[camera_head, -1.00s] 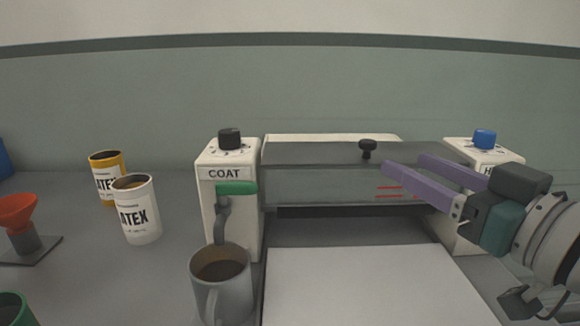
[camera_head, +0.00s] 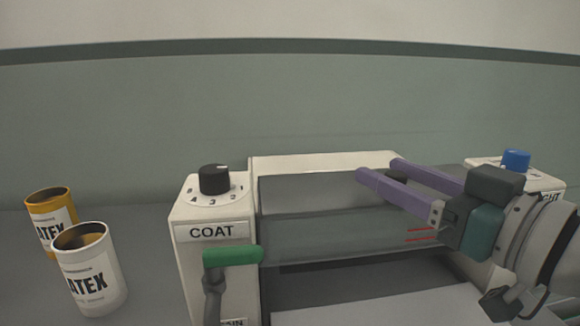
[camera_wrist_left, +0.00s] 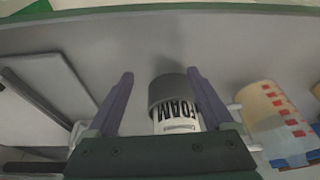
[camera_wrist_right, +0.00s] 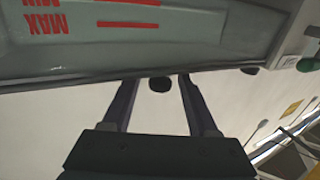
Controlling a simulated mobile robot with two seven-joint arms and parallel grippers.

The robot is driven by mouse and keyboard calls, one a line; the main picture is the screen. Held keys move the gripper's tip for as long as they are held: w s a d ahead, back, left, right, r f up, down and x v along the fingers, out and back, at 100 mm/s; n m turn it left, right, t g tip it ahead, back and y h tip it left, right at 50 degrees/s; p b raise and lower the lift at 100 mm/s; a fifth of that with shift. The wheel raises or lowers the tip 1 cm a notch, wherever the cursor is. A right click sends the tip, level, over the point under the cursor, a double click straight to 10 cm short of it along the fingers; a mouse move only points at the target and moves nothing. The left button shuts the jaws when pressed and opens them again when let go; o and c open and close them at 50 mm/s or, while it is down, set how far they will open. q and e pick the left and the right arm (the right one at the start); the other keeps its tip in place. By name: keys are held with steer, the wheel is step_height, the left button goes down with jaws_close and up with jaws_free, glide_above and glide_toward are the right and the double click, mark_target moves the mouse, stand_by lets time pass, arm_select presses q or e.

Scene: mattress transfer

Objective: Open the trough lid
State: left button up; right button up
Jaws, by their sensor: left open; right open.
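The trough is the wide unit between two white posts, with a grey see-through lid (camera_head: 305,192) lying shut across its top. In the right wrist view the knob (camera_wrist_right: 159,85) shows between the spread fingertips. I cannot tell whether they touch it. My left gripper (camera_wrist_left: 160,73) is open in the left wrist view and is outside the head view.
The COAT post (camera_head: 210,232) with a black dial and a green-handled lever (camera_head: 233,255) stands left of the trough. The right post carries a blue knob (camera_head: 515,160). A yellow can and a white LATEX can (camera_head: 90,275) stand at left. The left wrist view shows a FOAM container (camera_wrist_left: 178,108).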

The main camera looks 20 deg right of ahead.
jaws_close()
stand_by(0.3)
stand_by(1.0)
